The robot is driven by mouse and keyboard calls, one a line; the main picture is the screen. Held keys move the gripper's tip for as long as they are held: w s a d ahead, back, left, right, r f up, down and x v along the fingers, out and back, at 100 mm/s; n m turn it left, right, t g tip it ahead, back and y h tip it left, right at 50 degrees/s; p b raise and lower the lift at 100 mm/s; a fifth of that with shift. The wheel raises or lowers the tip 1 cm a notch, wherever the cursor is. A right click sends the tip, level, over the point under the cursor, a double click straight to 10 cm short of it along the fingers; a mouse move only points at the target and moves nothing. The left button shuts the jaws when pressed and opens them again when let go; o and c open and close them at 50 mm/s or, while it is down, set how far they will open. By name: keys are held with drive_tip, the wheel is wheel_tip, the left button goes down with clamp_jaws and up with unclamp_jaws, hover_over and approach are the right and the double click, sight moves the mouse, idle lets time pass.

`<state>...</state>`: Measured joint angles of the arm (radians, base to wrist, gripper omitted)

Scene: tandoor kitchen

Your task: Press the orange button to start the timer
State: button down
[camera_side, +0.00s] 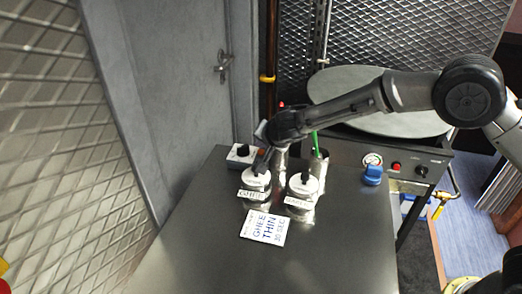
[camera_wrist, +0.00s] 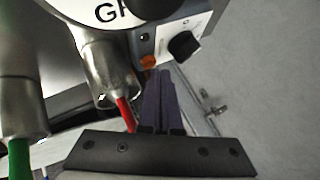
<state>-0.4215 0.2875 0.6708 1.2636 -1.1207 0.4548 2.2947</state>
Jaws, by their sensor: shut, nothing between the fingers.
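The timer is a small white box (camera_side: 237,159) with a black knob, at the far left corner of the steel table. In the wrist view its panel (camera_wrist: 171,29) shows at the top with the black knob. The orange button (camera_wrist: 148,62) is on the near part of that panel; in the side view it shows as a small orange spot (camera_side: 261,151). My gripper (camera_wrist: 161,73) is shut and empty, its dark fingertips just beside the button in the picture. I cannot tell whether they touch it. In the side view my gripper (camera_side: 262,156) points down behind the lidded canisters.
Two steel canisters with white lids, one left (camera_side: 257,181) and one right (camera_side: 302,185), stand close by. A green handle (camera_side: 315,143) rises from a metal cup behind them; a red handle (camera_wrist: 126,113) is near my fingers. A card (camera_side: 264,228) lies in front. The table's front is clear.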

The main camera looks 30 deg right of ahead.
sight(262, 156)
drive_tip(key=shift+f, duration=0.5)
idle(0.8)
drive_tip(key=shift+r, duration=0.9)
drive_tip(key=shift+r, duration=2.5)
